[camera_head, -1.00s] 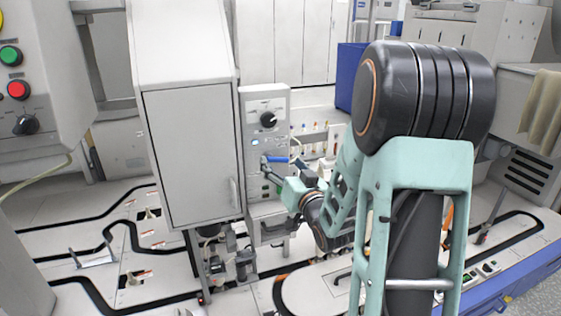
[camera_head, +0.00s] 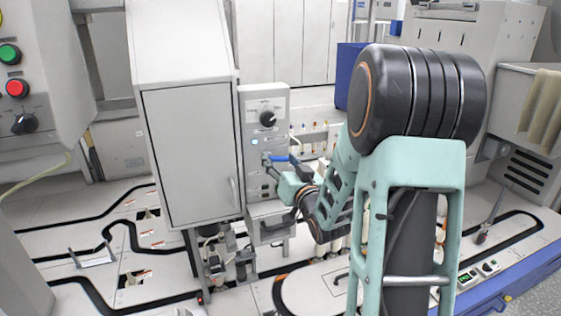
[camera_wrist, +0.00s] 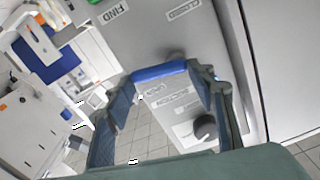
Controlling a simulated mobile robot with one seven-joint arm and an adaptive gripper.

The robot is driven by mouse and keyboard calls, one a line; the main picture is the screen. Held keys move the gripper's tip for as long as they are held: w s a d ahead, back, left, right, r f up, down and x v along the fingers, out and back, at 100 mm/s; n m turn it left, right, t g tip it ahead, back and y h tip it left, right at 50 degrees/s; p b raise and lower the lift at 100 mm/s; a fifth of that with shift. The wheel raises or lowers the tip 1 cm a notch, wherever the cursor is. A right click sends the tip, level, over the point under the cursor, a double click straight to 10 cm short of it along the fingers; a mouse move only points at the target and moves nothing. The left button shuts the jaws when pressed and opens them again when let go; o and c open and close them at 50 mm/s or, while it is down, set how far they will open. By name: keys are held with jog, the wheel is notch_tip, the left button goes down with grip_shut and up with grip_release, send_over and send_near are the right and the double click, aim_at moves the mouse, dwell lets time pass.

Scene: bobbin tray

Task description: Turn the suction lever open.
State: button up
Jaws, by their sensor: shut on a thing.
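The suction lever (camera_head: 279,158) is a short blue handle on the front of a grey control box, pointing to the right in the head view. In the wrist view the blue lever (camera_wrist: 160,72) lies across the space between the fingertips, in front of the grey panel. My gripper (camera_wrist: 162,78) has one finger at each end of the blue handle and is shut on it. In the head view my gripper (camera_head: 270,165) is small and at the lever, partly hidden by its own links.
The grey control box (camera_head: 246,105) carries a black dial (camera_head: 268,118) above the lever and a lit button (camera_head: 254,141). A tall grey cabinet (camera_head: 188,150) stands close on its left. A row of small bobbins (camera_head: 312,138) is behind on the right.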

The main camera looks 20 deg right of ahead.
jog(key=shift+n+b, duration=0.9)
jog(key=shift+b, duration=0.35)
jog(key=shift+r+n, duration=0.3)
jog(key=shift+n, duration=0.1)
jog(key=o, duration=1.2)
jog(key=shift+c, duration=0.2)
jog(key=s, duration=0.7)
jog(key=shift+s, duration=0.25)
